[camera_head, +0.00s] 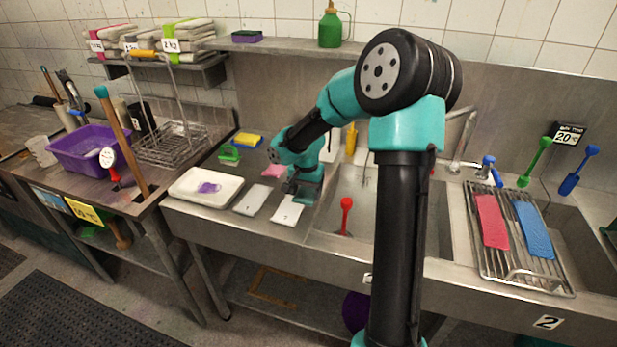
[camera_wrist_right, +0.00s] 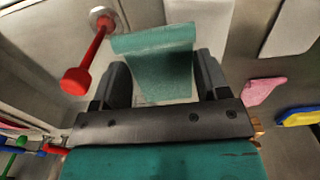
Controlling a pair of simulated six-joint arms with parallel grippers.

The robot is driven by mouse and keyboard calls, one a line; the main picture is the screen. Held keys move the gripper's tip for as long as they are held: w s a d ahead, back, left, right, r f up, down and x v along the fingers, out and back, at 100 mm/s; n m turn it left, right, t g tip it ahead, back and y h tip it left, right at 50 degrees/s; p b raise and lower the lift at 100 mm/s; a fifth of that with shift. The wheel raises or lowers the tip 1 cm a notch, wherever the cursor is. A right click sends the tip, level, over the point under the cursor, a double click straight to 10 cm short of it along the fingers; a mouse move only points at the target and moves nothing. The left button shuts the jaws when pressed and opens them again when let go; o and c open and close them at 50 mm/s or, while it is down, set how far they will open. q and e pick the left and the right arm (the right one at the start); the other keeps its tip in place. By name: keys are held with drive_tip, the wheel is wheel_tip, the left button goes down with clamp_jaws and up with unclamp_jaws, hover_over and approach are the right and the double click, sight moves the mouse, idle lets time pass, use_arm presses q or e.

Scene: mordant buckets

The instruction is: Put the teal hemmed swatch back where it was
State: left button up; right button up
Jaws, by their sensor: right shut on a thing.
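The teal hemmed swatch (camera_wrist_right: 155,50) is held between the fingers of my right gripper (camera_wrist_right: 162,70), and its wide flat end sticks out past the fingertips. In the head view my right gripper (camera_head: 301,188) is low over the counter, left of the sink, with a small part of the swatch (camera_head: 305,197) showing beside it. A white board (camera_head: 286,212) lies just below it in that view, partly covered by the gripper. I cannot tell whether the swatch touches the board. A second white board (camera_head: 251,200) lies to its left. My left gripper is not in view.
A white tray (camera_head: 182,188) with a purple swatch (camera_head: 209,187) lies left of the boards. A pink cloth (camera_head: 274,171) is close behind the gripper. A red-headed tool (camera_head: 346,205) stands in the sink. A rack (camera_head: 487,255) holds red and blue swatches at the right.

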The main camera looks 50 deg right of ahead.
drive_tip(key=w+d, duration=0.3)
drive_tip(key=d, duration=0.1)
drive_tip(key=w+d+f, duration=0.1)
drive_tip(key=w+d, duration=0.6)
drive_tip(key=d, duration=0.1)
drive_tip(key=shift+w+f, duration=0.25)
drive_tip(key=shift+w, duration=0.1)
drive_tip(key=shift+f, duration=1.75)
drive_tip(key=shift+f, duration=0.15)
drive_tip(key=o, duration=0.9)
